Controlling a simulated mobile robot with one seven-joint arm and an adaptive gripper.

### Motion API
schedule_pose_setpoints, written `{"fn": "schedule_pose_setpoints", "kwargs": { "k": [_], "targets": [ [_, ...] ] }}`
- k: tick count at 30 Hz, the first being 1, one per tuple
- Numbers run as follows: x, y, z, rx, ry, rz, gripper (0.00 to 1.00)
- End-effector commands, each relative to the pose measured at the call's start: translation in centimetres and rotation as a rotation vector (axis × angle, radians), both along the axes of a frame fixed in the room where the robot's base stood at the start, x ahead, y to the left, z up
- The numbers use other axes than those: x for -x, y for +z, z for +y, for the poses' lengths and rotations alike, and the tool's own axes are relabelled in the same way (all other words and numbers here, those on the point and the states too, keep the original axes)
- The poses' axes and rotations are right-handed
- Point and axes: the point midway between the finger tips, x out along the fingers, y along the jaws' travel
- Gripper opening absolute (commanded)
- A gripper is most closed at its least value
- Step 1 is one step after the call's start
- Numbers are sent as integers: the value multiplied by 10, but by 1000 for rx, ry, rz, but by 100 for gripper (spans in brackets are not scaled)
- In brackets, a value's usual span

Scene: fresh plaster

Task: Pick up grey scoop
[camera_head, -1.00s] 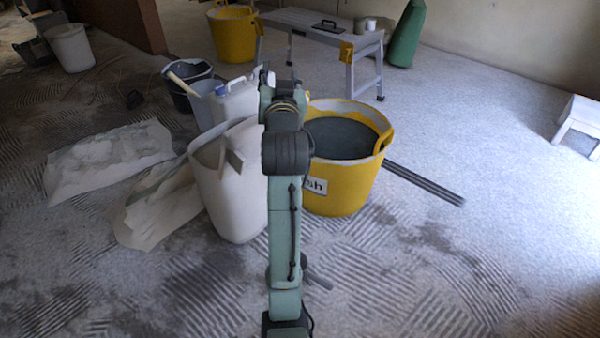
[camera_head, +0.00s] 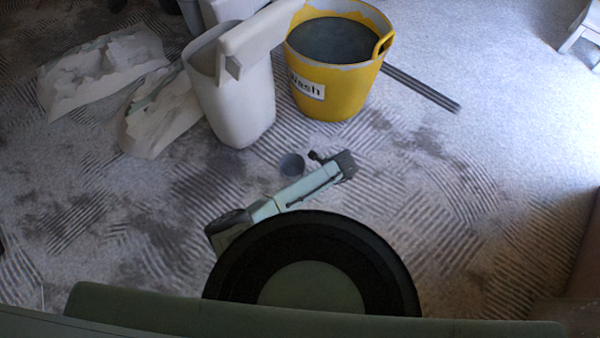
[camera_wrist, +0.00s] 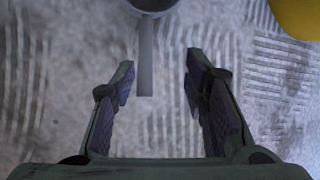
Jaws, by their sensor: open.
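The grey scoop (camera_head: 292,164) lies on the floor in front of the yellow bucket, its round cup showing in the head view and its handle hidden by my arm. In the wrist view the scoop's cup is cut by the top edge, and its straight grey handle (camera_wrist: 145,60) points down between my fingers, closer to the left one. My gripper (camera_wrist: 159,60) is open and empty, with a finger on each side of the handle. I cannot tell its height above the handle. In the head view my gripper (camera_head: 319,158) is small and dark, just right of the cup.
A yellow bucket (camera_head: 340,90) marked "Wash" and a tall white container (camera_head: 240,105) stand behind the scoop. Crumpled pale sacks (camera_head: 160,115) lie left. A dark grey bar (camera_head: 425,90) lies right of the bucket. Ridged floor right of the scoop is clear.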

Motion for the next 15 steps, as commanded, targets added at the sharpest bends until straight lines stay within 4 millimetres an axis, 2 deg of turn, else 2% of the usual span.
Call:
{"fn": "schedule_pose_setpoints", "kwargs": {
  "k": [1,3,9,15],
  "targets": [
    [6,-8,9,-21,-9,17,41],
    [9,-19,14,-35,-20,30,41],
    [-1,-50,20,-37,-23,31,41],
    [-9,-64,24,-34,-22,29,41]
  ]
}}
